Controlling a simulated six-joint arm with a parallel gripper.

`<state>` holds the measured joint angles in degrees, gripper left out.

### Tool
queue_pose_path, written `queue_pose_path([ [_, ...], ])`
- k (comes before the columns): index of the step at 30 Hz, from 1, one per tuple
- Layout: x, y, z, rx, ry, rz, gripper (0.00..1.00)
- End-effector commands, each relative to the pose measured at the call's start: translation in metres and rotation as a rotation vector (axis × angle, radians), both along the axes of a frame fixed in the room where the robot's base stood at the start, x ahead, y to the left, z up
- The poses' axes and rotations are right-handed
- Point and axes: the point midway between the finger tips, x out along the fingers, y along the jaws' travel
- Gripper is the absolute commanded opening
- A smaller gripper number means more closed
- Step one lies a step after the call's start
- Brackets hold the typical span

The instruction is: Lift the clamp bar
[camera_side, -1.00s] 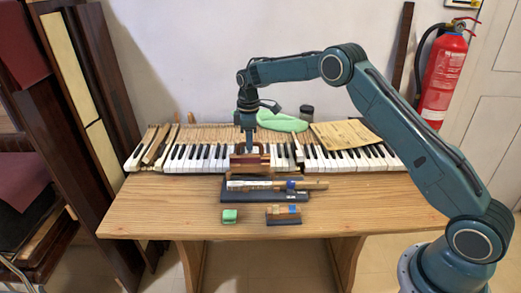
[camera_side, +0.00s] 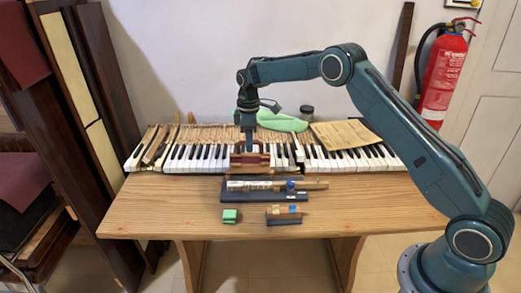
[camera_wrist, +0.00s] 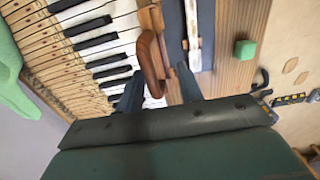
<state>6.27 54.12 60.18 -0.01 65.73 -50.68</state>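The clamp bar, a reddish-brown wooden piece with a raised handle (camera_side: 250,161), sits at the front edge of the piano keys, near the middle. In the wrist view its curved handle (camera_wrist: 147,62) shows between my two dark fingers. My gripper (camera_side: 248,146) points down right at the handle. In the wrist view my gripper (camera_wrist: 160,78) is open, with one finger on each side of the handle and gaps visible. The bar appears to rest in place; its underside is hidden.
A dark tray (camera_side: 240,196) with a rod and a pale strip lies in front of the keys. A green block (camera_side: 230,216) and a small wooden block (camera_side: 283,211) stand nearer the table's front.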

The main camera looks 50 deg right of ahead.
Motion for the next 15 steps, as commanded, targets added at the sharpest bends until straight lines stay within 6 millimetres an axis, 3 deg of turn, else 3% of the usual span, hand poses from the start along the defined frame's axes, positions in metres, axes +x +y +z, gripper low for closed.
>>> queue_pose_path([
  [15, 0.000, 0.000, 0.028, 0.000, -0.001, 0.000, 0.36],
])
